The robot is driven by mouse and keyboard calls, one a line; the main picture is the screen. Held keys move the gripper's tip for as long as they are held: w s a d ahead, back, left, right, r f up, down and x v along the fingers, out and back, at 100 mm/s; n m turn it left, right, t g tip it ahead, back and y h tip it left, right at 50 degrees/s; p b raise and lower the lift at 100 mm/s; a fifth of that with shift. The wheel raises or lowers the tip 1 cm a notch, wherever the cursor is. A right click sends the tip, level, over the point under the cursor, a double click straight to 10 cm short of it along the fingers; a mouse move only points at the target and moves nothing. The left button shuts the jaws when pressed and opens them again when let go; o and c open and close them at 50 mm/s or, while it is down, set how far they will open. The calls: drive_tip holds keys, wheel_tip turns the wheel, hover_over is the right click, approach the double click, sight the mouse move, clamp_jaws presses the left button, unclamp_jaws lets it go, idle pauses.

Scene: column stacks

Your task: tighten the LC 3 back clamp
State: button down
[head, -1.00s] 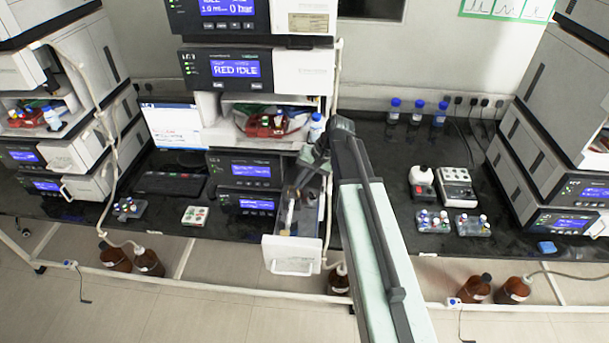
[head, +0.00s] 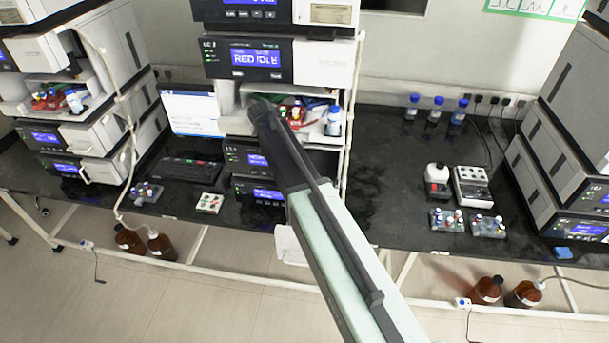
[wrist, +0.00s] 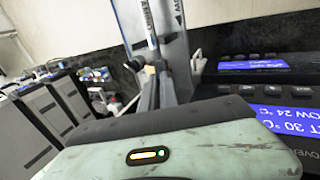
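The LC 3 stack (head: 222,60) stands at centre in the head view, its upper screen reading RED IDLE. Its open drawer shows only as a white front (head: 287,245), with my arm across the rest. In the wrist view a grey tray-like part (wrist: 180,50) with a slim rod and a small yellowish block (wrist: 150,70) shows beyond my pale green link. I cannot tell whether that block is the back clamp. Dark upright parts (wrist: 155,92) near it look like my gripper's fingers; their opening is unclear.
Oven screens (wrist: 270,120) are close at right in the wrist view. Red and green items and a blue-capped bottle (head: 333,120) sit in the stack's shelf. Vial racks (head: 447,220) stand right on the bench. Brown bottles (head: 130,240) are on the floor.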

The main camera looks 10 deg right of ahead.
drive_tip(key=a+f+h+b, duration=0.1)
drive_tip(key=h+b, duration=0.1)
drive_tip(key=b, duration=0.1)
drive_tip(key=shift+w+a+f+g, duration=0.1)
drive_tip(key=shift+w+f+g, duration=0.1)
drive_tip(key=shift+g, duration=0.2)
drive_tip(key=shift+a+h+b, duration=0.15)
drive_tip(key=shift+h+b, duration=0.55)
drive_tip(key=shift+b, duration=0.15)
drive_tip(key=shift+r, duration=0.1)
drive_tip(key=c, duration=1.6)
unclamp_jaws()
